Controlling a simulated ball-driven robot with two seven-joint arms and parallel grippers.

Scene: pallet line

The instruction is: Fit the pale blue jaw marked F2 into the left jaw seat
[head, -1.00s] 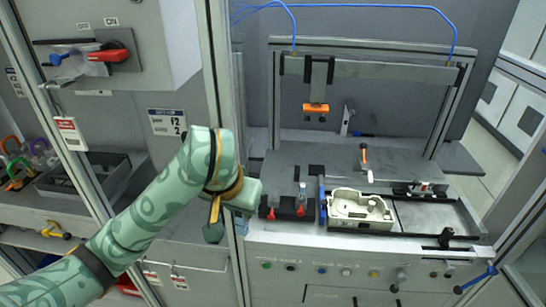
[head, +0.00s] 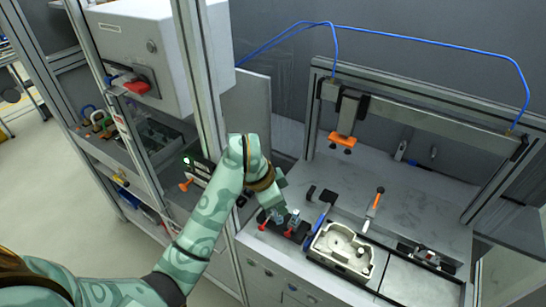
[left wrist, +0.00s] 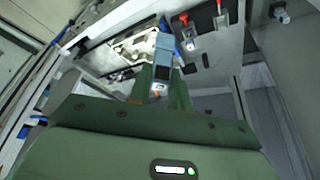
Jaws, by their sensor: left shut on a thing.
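My left gripper (head: 276,204) hangs over the near bench, close to the black jaw fixture (head: 284,231) with its two red levers. In the left wrist view the green fingers (left wrist: 160,82) are shut on a pale blue block, the jaw (left wrist: 163,48), which points away from the palm. Its F2 mark cannot be read. The fixture shows in the wrist view too, with a red lever (left wrist: 184,18) near its end. A small pale piece sits at one seat. In the head view the gripper partly covers the left seat, and contact cannot be told. My right gripper is out of view.
A cream casting (head: 341,250) lies in a dark-edged tray right of the fixture. A blue bar (head: 318,222) stands between them. An orange-handled tool (head: 375,203) lies behind. An orange clamp (head: 342,140) hangs from the overhead beam. A cabinet post (head: 198,80) rises close to my left arm.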

